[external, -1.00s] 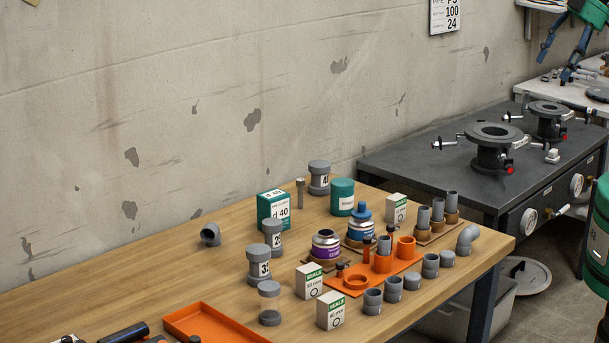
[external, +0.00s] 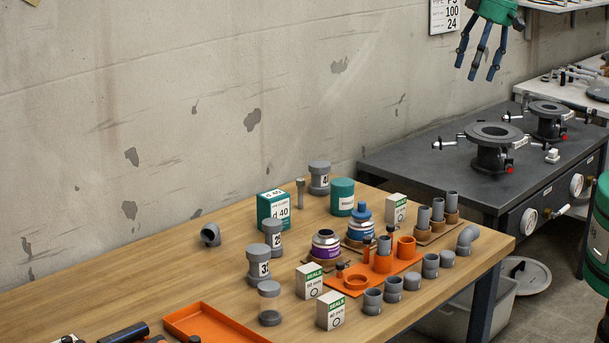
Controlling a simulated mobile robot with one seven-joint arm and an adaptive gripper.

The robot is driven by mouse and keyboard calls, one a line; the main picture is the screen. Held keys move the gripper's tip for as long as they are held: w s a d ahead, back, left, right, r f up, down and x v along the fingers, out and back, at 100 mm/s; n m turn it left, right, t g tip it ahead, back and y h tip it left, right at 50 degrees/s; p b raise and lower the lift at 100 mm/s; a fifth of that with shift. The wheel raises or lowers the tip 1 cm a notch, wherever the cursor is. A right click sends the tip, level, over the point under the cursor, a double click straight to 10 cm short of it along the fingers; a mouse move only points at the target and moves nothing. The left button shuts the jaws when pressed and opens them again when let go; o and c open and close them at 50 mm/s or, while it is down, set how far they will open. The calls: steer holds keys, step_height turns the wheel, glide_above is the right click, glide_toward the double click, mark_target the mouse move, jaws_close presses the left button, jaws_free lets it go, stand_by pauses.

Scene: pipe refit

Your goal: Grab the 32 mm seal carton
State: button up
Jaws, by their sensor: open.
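Three white and green seal cartons stand on the wooden bench. The front carton (external: 330,311) seems to read 40 mm, and the one behind it to its left (external: 309,282) seems to read 50 mm. The third carton (external: 396,209) stands farther back, beside the brown pipe stand; its size print is too small to read. I cannot confirm which is the 32 mm one. My gripper (external: 476,71) is open and empty, fingers pointing down. It hangs high at the upper right, in front of the wall, well apart from all cartons.
A blue-capped can (external: 360,227) and teal tub (external: 342,197) stand left of the back carton. Grey pipes in a brown stand (external: 438,217) are to its right. An orange fitting tray (external: 345,286) lies in front. The bench's left part is largely clear.

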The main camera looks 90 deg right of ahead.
steer(key=w+d+f+m+g, duration=0.1)
steer(key=w+d+f+m, duration=0.1)
steer(key=w+d+f, duration=0.45)
steer(key=m+g, duration=0.2)
steer(key=m, duration=0.1)
glide_above(396, 196)
step_height(396, 196, down, 22)
steer(key=shift+w+a+f+y+p, duration=0.1)
steer(key=shift+a+y+p, duration=0.1)
steer(key=shift+y+p, duration=0.15)
steer(key=shift+f+b, duration=0.45)
steer(key=shift+f, duration=3.85)
steer(key=shift+d+f+b, duration=0.1)
steer(key=shift+f+b, duration=0.35)
steer(key=shift+f, duration=2.1)
